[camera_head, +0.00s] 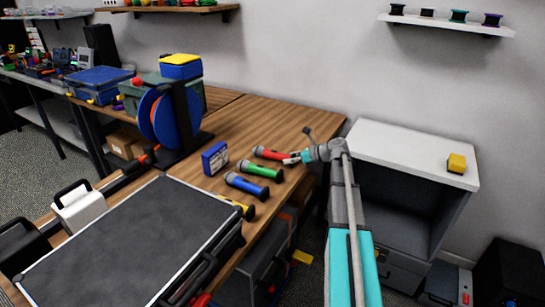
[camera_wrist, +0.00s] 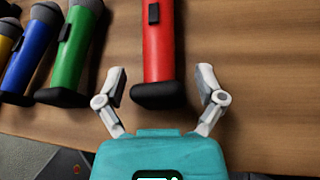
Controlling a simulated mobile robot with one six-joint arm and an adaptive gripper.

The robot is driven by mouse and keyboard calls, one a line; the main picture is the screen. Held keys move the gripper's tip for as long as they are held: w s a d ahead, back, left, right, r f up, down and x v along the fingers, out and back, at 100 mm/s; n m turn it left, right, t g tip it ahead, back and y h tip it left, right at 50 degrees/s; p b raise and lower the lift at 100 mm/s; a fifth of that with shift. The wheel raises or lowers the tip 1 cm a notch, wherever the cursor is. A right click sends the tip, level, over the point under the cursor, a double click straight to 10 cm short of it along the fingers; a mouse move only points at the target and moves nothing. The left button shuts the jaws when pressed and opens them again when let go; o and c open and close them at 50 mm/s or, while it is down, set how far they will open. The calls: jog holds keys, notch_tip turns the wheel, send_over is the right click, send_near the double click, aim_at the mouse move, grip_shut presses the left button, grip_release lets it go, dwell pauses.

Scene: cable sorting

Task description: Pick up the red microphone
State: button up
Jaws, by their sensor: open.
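The red microphone (camera_wrist: 158,45) lies on the wooden table, its black base end toward my gripper in the wrist view. My gripper (camera_wrist: 161,80) is open, with one finger on each side of the microphone's base end. Gaps show between both fingers and the red body. In the head view the red microphone (camera_head: 270,153) lies at the back of a row, and my gripper (camera_head: 297,158) is at its right end. Part of that end is hidden by the gripper there. The microphone's far end is cut off in the wrist view.
A green microphone (camera_wrist: 76,50) lies close to my left finger, with a blue microphone (camera_wrist: 30,55) beyond it. A yellow one (camera_head: 245,209) lies near the black case (camera_head: 125,245). A blue box (camera_head: 215,158) stands left of the row. Bare wood lies right of the red microphone.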

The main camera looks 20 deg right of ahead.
jog(key=shift+x, duration=0.75)
jog(key=c, duration=1.2)
